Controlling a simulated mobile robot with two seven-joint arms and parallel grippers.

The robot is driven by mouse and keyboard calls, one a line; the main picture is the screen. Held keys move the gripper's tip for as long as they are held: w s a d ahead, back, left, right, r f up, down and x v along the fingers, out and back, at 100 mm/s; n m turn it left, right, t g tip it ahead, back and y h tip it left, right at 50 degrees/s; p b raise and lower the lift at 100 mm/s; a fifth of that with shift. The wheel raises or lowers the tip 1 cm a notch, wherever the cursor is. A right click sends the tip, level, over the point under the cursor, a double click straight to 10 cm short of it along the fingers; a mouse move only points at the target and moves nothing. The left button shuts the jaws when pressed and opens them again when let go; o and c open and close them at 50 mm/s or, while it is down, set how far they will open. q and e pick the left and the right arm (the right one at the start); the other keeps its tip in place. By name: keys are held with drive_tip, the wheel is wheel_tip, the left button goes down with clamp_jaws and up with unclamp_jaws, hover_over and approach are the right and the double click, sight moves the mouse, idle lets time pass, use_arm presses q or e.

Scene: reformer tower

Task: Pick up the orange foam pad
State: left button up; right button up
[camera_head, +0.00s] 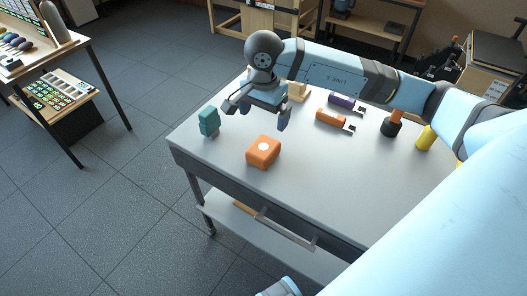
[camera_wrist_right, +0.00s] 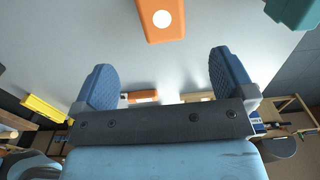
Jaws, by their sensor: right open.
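The orange foam pad (camera_head: 263,158) is a rounded block with a white dot on top. It lies on the grey table near its front left edge. It also shows at the top of the right wrist view (camera_wrist_right: 160,33), beyond the fingertips. My right gripper (camera_head: 257,112) is above the table, behind the pad in the head view and apart from it. Its two blue fingers are spread wide with nothing between them, as the right wrist view (camera_wrist_right: 163,80) shows too.
A teal block (camera_head: 208,121) stands left of the pad. Behind are an orange tool (camera_head: 331,117), a purple tool (camera_head: 343,102), a black-and-orange item (camera_head: 391,126) and a yellow cylinder (camera_head: 425,138). The table (camera_head: 330,195) is clear right of the pad.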

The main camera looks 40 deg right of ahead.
hover_over(262, 148)
drive_tip(key=f, duration=0.6)
drive_tip(key=shift+s+d+f, duration=0.2)
drive_tip(key=shift+f, duration=0.05)
drive_tip(key=shift+w+a+f, duration=0.1)
drive_tip(key=shift+a+f, duration=0.05)
drive_tip(key=shift+f, duration=1.5)
drive_tip(key=shift+a+f, duration=0.1)
drive_tip(key=shift+f, duration=1.5)
drive_tip(key=c, duration=1)
